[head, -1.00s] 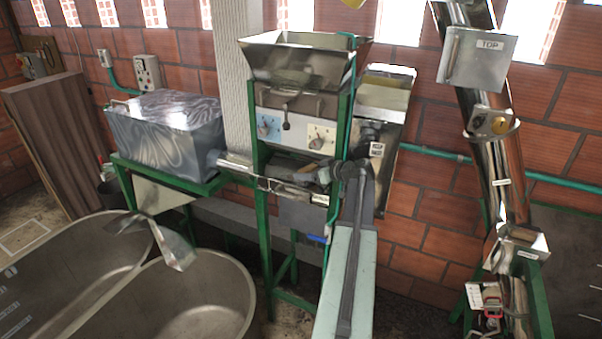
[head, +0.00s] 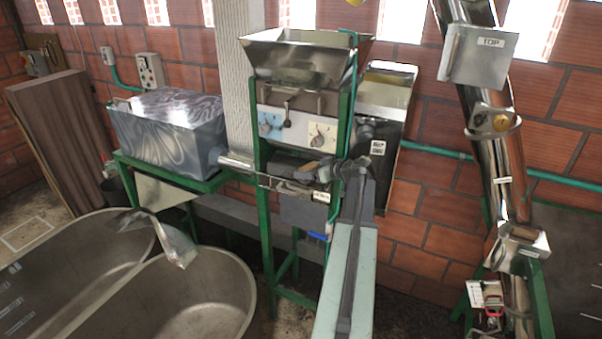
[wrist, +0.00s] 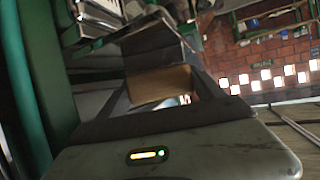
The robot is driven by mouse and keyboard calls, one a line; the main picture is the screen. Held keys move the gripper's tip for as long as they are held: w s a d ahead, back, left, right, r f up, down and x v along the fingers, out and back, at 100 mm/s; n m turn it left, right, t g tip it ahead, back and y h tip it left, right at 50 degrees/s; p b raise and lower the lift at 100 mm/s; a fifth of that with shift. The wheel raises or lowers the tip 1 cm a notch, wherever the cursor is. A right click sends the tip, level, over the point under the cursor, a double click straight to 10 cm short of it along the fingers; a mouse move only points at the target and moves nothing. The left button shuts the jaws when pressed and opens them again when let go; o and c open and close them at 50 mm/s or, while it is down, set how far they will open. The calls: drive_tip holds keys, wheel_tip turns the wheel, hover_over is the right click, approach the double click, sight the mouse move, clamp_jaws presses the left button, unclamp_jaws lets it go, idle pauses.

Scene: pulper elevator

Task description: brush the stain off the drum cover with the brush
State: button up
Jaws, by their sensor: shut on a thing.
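The pulper (head: 300,100) stands in the middle of the head view, with a steel hopper on top. Below its dial panel is a dark rounded part (head: 287,164), perhaps the drum cover, partly hidden by my gripper. I cannot make out a stain. My gripper (head: 312,169) is at this part's right side; contact cannot be told. In the wrist view my gripper (wrist: 163,92) is shut on a brown wooden block, which looks like the brush (wrist: 160,84). Its bristles are hidden. Shiny metal (wrist: 105,20) shows just past it.
A green post (head: 343,125) stands close by my arm. A grey box (head: 165,135) sits on a green stand at left. Two metal tubs (head: 185,300) fill the front left. A steel elevator tube (head: 497,170) rises at right. Brick wall stands behind.

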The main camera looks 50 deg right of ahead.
drive_tip(key=shift+s+d, duration=0.1)
drive_tip(key=shift+d, duration=0.45)
drive_tip(key=shift+w+r, duration=0.1)
drive_tip(key=shift+w, duration=0.35)
drive_tip(key=shift+w+a+r, duration=0.2)
drive_tip(key=shift+w+a, duration=0.15)
drive_tip(key=shift+w, duration=0.2)
drive_tip(key=shift+w+a+f, duration=0.1)
drive_tip(key=shift+w+a, duration=0.2)
drive_tip(key=shift+w, duration=0.75)
drive_tip(key=shift+w+a+f, duration=0.15)
drive_tip(key=shift+w+a, duration=0.1)
drive_tip(key=shift+w, duration=0.75)
drive_tip(key=shift+w+a+f, duration=0.1)
drive_tip(key=shift+w+a, duration=0.2)
drive_tip(key=shift+w, duration=0.75)
drive_tip(key=shift+s+d, duration=0.2)
drive_tip(key=shift+s, duration=0.5)
drive_tip(key=shift+s+d, duration=0.15)
drive_tip(key=shift+s, duration=0.5)
